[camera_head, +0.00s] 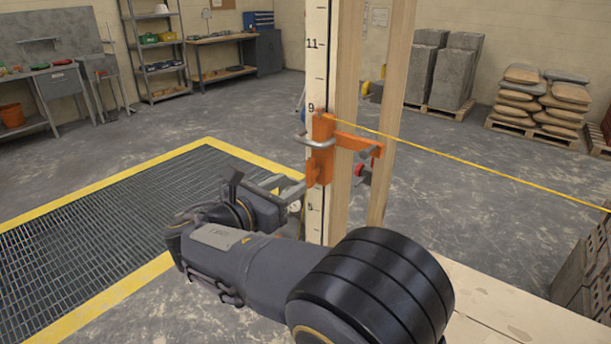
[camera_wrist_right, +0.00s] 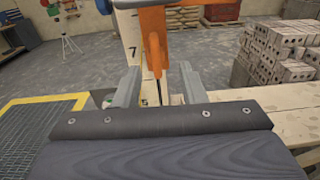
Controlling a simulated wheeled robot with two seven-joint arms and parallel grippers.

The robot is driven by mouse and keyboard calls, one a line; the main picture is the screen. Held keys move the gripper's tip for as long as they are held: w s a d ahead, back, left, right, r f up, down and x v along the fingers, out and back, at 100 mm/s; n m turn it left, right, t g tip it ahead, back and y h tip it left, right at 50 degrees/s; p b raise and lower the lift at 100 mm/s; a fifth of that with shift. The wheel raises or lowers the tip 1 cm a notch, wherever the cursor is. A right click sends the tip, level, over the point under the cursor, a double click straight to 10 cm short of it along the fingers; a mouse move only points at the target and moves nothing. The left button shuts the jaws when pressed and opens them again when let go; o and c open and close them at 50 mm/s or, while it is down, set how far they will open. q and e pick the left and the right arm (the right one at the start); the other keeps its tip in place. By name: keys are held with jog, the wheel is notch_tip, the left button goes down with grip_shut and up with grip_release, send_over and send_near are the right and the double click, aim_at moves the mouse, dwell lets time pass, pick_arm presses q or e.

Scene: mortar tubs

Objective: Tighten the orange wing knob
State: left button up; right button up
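An orange clamp (camera_head: 322,150) sits on the white numbered staff (camera_head: 317,60), with an orange arm reaching right past the wooden posts. A small red part (camera_head: 360,169) shows under that arm; I cannot make out clearly which part is the wing knob. My right gripper (camera_head: 290,188) is just left of and below the clamp, its fingers pointing at the staff. In the right wrist view its fingers (camera_wrist_right: 160,82) are apart, with nothing seen held. The orange part (camera_wrist_right: 154,45) hangs ahead between and above them. My left gripper is not in view.
A yellow string line (camera_head: 480,165) runs from the clamp to the right. Wooden posts (camera_head: 393,100) stand right behind the staff. Grey blocks (camera_head: 588,265) are stacked at the right. A yellow-edged floor grate (camera_head: 90,230) lies left. Open floor lies behind.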

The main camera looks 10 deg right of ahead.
aim_at(307, 169)
jog(key=x, duration=0.7)
jog(key=shift+w+a+r+p, duration=0.15)
jog(key=shift+w+r+p, duration=0.2)
jog(key=shift+r, duration=0.05)
grip_shut()
